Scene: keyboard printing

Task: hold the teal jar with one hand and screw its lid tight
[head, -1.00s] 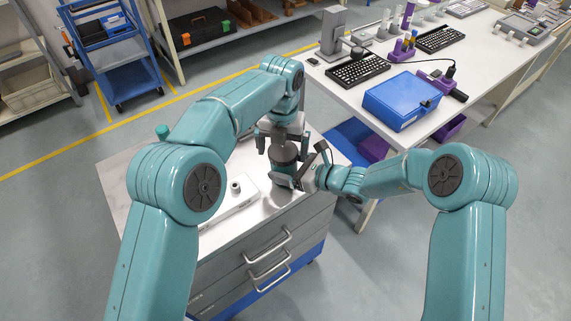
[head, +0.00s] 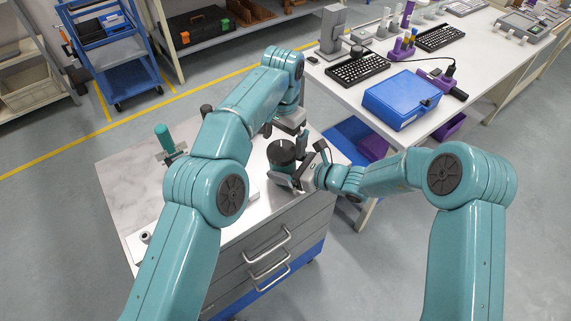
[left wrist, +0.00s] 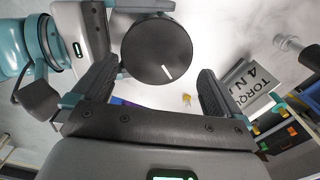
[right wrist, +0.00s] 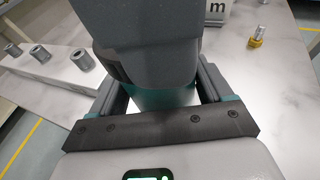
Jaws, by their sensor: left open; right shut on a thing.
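The teal jar (right wrist: 165,98) stands upright on the cabinet top with its broad dark grey lid (head: 281,151) on it. My right gripper (right wrist: 160,88) is shut around the jar's teal body, below the lid; it also shows in the head view (head: 301,174). My left gripper (left wrist: 157,70) is open and empty. In the left wrist view the round lid (left wrist: 157,48) with a white line lies beyond and between its fingertips, apart from them. In the head view the left gripper (head: 284,129) is above and just behind the jar. The lid hides the jar's rim.
A torque sign (left wrist: 250,88) and a small brass part (right wrist: 258,38) are on the cabinet top (head: 130,190). A pale block with grey cylinders (right wrist: 60,68) lies left in the right wrist view. A teal-handled tool (head: 164,139) stands at the back left. A workbench holds a blue case (head: 401,100).

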